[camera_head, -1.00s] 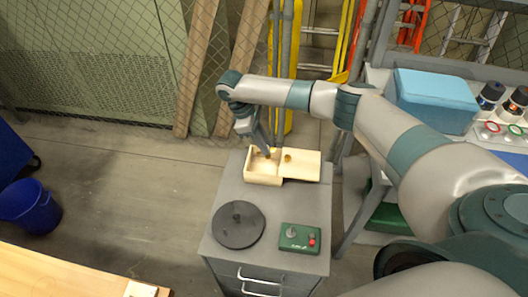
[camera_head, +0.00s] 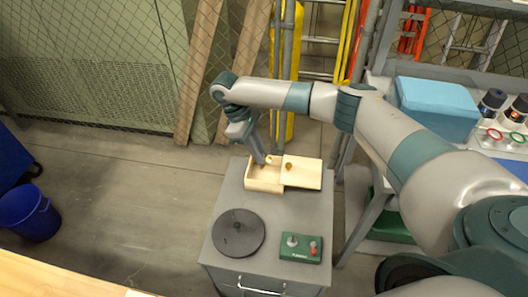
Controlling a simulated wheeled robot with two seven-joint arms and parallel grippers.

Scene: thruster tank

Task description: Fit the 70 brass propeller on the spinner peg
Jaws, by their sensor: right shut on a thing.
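My right gripper (camera_head: 261,160) reaches down into the open left part of a pale wooden box (camera_head: 264,186) on a grey cabinet. It is shut on a small brass-coloured piece (camera_head: 268,159), seemingly the brass propeller; only a bit of it shows at the fingertips, and no size mark is readable. The box's lid (camera_head: 308,174), with a brass knob (camera_head: 290,167), lies to the right and leaves the left part open. A dark round disc (camera_head: 238,233) with a small stub at its middle lies at the cabinet's front left, apart from the gripper. My left gripper is not in view.
A green control box (camera_head: 301,248) with a grey knob and a red button sits on the cabinet's front right. A workbench with a blue bin (camera_head: 436,104) stands to the right. A blue bucket (camera_head: 28,210) is on the floor at left.

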